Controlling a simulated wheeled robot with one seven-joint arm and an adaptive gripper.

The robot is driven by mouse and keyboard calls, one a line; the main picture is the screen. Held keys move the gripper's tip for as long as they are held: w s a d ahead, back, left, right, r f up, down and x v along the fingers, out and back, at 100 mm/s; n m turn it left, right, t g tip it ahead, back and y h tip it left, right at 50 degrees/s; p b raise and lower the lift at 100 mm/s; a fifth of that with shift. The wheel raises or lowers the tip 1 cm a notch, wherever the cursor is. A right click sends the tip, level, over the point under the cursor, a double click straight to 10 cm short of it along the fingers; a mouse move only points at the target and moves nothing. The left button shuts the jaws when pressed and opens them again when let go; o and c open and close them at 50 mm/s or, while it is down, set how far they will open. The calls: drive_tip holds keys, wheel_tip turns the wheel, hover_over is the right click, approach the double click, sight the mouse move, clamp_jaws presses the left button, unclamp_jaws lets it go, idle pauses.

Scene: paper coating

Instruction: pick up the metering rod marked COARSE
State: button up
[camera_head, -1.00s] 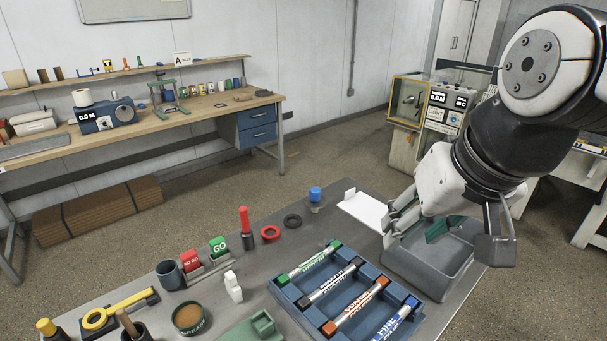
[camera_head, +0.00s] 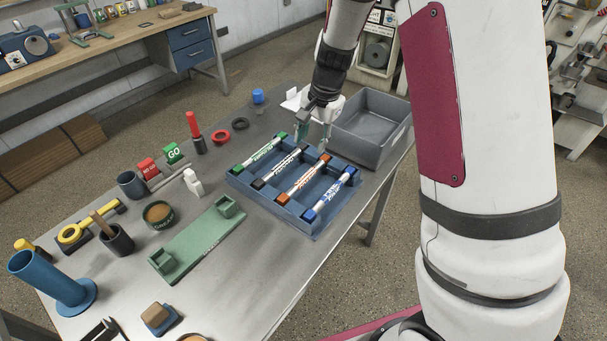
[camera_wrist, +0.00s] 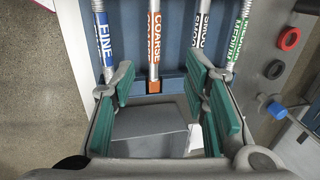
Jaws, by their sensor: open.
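The metering rod marked COARSE (camera_head: 303,180) is silver with orange ends and an orange label. It lies in a blue rack (camera_head: 318,226) between the black-ended SMOOTH rod (camera_head: 281,168) and the blue-ended FINE rod (camera_head: 331,194). The green-ended MEDIUM rod (camera_head: 261,152) lies at the rack's left. In the wrist view the COARSE rod (camera_wrist: 154,42) points down between my spread fingers, its orange end near fingertip level. My gripper (camera_head: 314,134) is open and empty, at the far end of the rack. Its green pads frame a gap in the wrist view (camera_wrist: 163,80); the rod is not gripped.
A grey bin (camera_head: 398,136) stands right of my gripper on the metal table. A green fixture (camera_head: 200,240), cups, red and green gauge blocks and a blue tube (camera_head: 50,280) stand to the left.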

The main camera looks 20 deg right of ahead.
drive_tip(key=x, duration=0.2)
hover_over(305, 177)
drive_tip(key=f, duration=0.7)
drive_tip(key=shift+s+d+f+p, duration=0.25)
drive_tip(key=shift+s+f+p, duration=0.1)
drive_tip(key=shift+s+p, duration=0.05)
drive_tip(key=x, duration=0.2)
drive_tip(key=p+x, duration=0.1)
drive_tip(key=x, duration=0.1)
drive_tip(key=shift+s+d+f, duration=0.15)
drive_tip(key=shift+s+f, duration=0.05)
drive_tip(key=shift+w+f, duration=0.15)
drive_tip(key=shift+f, duration=0.3)
clamp_jaws()
